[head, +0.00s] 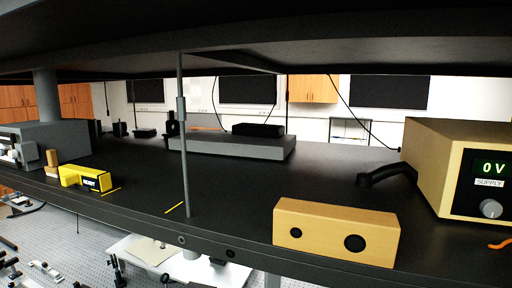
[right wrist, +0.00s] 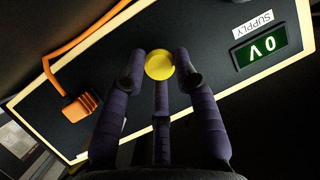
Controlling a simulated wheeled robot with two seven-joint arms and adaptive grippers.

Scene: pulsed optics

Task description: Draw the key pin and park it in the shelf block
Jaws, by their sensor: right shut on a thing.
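The key pin shows only as a round yellow head (right wrist: 159,65) in the right wrist view. It sits between the dark fingertips of my right gripper (right wrist: 160,78), which is shut on it, in front of the supply's dark panel. Whether the pin is seated in the panel or clear of it I cannot tell. The supply (head: 427,159) stands at the right of the shelf in the head view, reading 0 V. The shelf block (head: 337,214) is a wooden block with two dark holes at the shelf's front. Neither gripper shows in the head view.
An orange plug (right wrist: 80,107) with a cable is on the supply panel. A thin upright post (head: 184,140) stands at the shelf's front edge. A yellow box marked READY (head: 85,179) is at the left. The shelf's middle (head: 235,190) is clear.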

